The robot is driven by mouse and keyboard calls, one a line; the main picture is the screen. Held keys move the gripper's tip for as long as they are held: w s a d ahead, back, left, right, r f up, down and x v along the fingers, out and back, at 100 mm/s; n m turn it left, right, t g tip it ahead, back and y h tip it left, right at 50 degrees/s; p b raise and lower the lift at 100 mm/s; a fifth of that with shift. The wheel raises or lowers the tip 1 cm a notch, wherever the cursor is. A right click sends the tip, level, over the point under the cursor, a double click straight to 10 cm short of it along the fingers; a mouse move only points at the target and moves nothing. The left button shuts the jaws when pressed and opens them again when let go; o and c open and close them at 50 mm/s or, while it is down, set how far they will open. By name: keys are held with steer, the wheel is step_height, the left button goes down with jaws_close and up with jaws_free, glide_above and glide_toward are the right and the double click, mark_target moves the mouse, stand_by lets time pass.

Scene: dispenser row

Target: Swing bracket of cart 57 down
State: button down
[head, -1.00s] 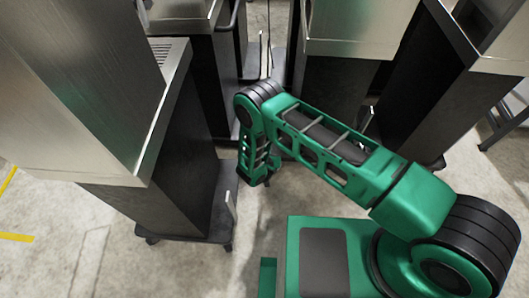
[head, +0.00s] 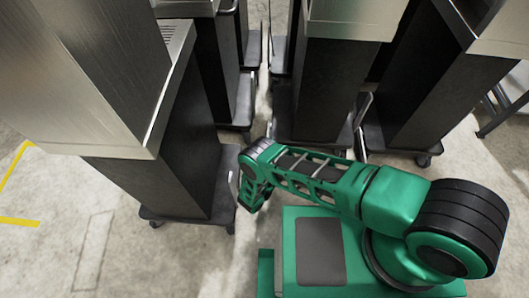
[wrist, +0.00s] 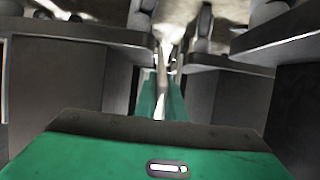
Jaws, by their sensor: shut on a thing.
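A tall dark cart with a brushed steel top (head: 190,165) stands at the left in the head view. No number can be read on it. A thin pale bracket (head: 233,187) stands at the right edge of its wheeled base. My gripper (head: 240,206) is low beside that edge, its fingertips mostly hidden by my wrist. In the wrist view the two green fingers of my gripper (wrist: 161,103) are close together, shut on a thin pale strip (wrist: 162,85), which looks like the bracket. How far it is tilted is hard to tell.
Another dark cart (head: 318,90) stands at the back middle, and one more (head: 425,100) at the right. Their wheeled bases leave narrow gaps. Pale concrete floor (head: 180,265) is open in front of the left cart. Yellow tape (head: 20,222) marks the floor at far left.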

steer(key=shift+f, duration=0.15)
stand_by(0.3)
steer(key=c, duration=1.8)
jaws_free()
steer(key=shift+c, duration=0.2)
steer(key=v, duration=1)
steer(key=shift+s, duration=0.35)
steer(key=shift+s+a, duration=0.1)
